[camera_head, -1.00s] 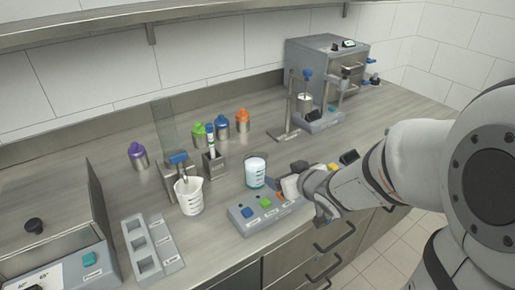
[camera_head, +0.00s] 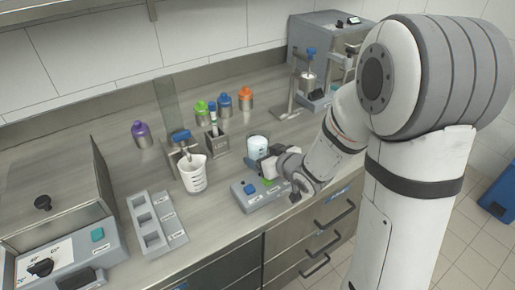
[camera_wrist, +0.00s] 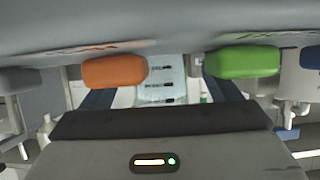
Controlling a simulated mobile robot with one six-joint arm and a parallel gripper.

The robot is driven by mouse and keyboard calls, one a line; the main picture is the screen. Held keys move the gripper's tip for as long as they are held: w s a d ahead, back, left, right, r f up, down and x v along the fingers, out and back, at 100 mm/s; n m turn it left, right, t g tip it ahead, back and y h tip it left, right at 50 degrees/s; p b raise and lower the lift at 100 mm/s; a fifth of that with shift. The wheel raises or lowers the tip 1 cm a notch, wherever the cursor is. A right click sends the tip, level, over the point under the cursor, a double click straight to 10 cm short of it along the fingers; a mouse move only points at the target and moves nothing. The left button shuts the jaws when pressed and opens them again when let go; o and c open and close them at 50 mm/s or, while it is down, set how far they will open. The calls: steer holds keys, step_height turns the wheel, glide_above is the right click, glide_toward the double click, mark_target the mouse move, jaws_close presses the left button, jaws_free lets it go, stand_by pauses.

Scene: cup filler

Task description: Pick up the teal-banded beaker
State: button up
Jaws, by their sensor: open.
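The beaker (camera_head: 257,146), clear with pale contents, stands upright on the bench in the head view; a teal tint shows low on it in the earlier head frame. My gripper (camera_head: 266,163) is low in front of it, just above the button panel, and hides its lower right side. In the wrist view the beaker (camera_wrist: 160,93) shows dark markings between my two dark blue fingers, so the gripper (camera_wrist: 161,95) is open around or just before it. I cannot tell whether the fingers touch it.
A white beaker (camera_head: 193,175), a grey rack (camera_head: 150,222) and several coloured bottles stand left. A stand (camera_head: 291,100) is behind right.

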steer(key=shift+x, duration=1.05)
steer(key=c, duration=1.2)
steer(key=shift+r, duration=0.1)
step_height(320, 180, up, 10)
steer(key=shift+f+p, duration=0.1)
steer(key=shift+p, duration=1)
